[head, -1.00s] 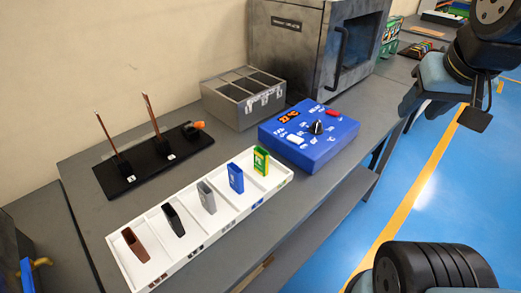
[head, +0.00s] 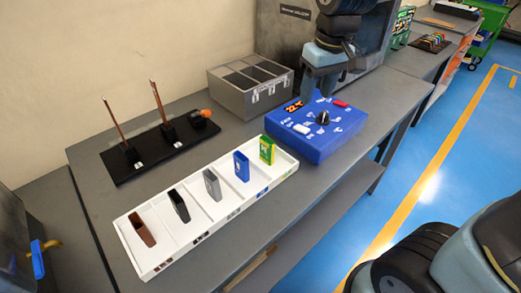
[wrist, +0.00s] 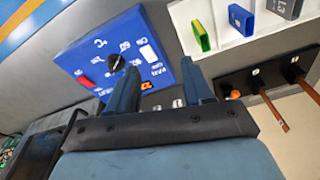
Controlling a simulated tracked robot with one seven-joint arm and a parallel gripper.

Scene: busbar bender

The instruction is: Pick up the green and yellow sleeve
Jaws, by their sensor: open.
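The green and yellow sleeve (head: 267,149) stands upright in the far right compartment of the white tray (head: 146,272) in the head view. In the wrist view the sleeve (wrist: 200,36) shows in the tray at the upper right. My gripper (head: 319,92) is above the blue control box (head: 325,145), behind and to the right of the sleeve and apart from it. In the wrist view my gripper (wrist: 163,88) has its two fingers spread, with nothing between them.
The tray also holds blue (head: 241,166), grey (head: 212,184), black (head: 179,205) and brown (head: 141,229) sleeves. A black stand (head: 155,155) with two upright copper rods is at the left. A grey bin (head: 250,88) stands behind. The table front is clear.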

